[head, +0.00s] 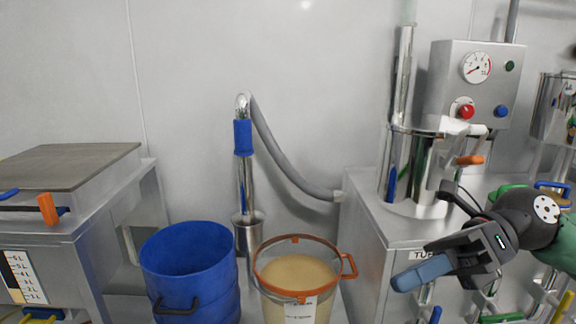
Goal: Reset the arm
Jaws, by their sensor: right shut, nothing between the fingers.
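My right gripper (424,271) is at the lower right of the head view. Its black body and blue-grey fingers point left, and the fingers are shut with nothing between them. It is in front of the steel cabinet (365,215) at the right. The green and black arm behind it comes in from the right edge. My left gripper does not show.
A blue bin (190,262) and a clear tub with orange rim (296,278), holding beige powder, stand at the lower middle. A suction wand (243,138) with grey hose stands behind them. A control box (478,85) is at the upper right, a steel bench (75,240) at the left.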

